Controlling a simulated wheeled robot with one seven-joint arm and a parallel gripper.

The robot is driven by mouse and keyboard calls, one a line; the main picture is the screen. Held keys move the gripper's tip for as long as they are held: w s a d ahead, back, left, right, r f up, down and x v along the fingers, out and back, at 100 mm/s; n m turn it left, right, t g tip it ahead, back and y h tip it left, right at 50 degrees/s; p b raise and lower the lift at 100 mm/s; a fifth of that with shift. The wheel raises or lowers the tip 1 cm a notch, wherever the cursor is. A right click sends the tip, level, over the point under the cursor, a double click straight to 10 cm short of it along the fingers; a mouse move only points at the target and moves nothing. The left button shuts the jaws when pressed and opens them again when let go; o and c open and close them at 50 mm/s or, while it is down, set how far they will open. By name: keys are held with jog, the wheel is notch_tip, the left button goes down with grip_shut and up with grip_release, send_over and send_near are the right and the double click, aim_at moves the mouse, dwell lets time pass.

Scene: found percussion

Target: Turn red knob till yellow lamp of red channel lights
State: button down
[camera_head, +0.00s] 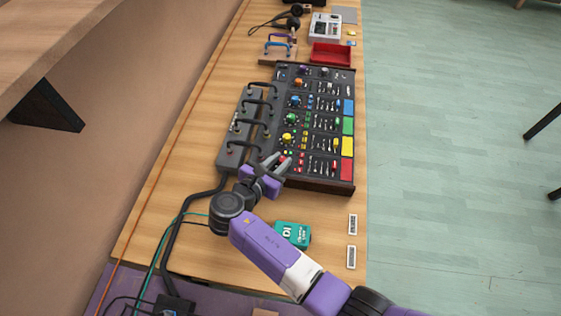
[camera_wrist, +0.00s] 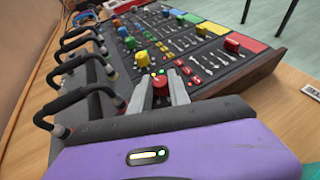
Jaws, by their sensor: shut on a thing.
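The dark mixer (camera_head: 304,173) lies on the wooden bench, with coloured channel rows. The red channel, marked by a red label (camera_head: 347,170), is the row nearest me. My gripper (camera_head: 281,158) reaches over this row's left end. In the wrist view, its fingers stand on either side of the red knob (camera_wrist: 160,82) and are shut on it. The fingers hide part of the knob. A small green spot shows just beyond the knob.
A grey box (camera_head: 236,133) with several black cable plugs runs along the mixer's left side, close to my gripper. A teal box (camera_head: 293,234) lies on the bench in front. A red tray (camera_head: 330,54) stands beyond the mixer.

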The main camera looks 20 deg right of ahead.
jog(key=shift+w+a+m+g+h+b, duration=0.15)
jog(key=shift+m+g+h+b, duration=0.3)
jog(key=shift+m+g+b, duration=0.5)
jog(key=shift+w+d+m+g+h+b, duration=0.1)
jog(key=shift+m+g+h+b, duration=0.4)
jog(key=shift+m+g, duration=0.7)
jog(key=shift+g, duration=0.25)
jog(key=c, duration=1.2)
grip_release()
jog(key=shift+c, duration=0.2)
jog(key=shift+a, duration=0.1)
jog(key=b+v, duration=0.1)
jog(key=v, duration=0.6)
jog(key=shift+a, duration=0.3)
jog(key=shift+s+r, duration=0.1)
jog(key=shift+s, duration=0.1)
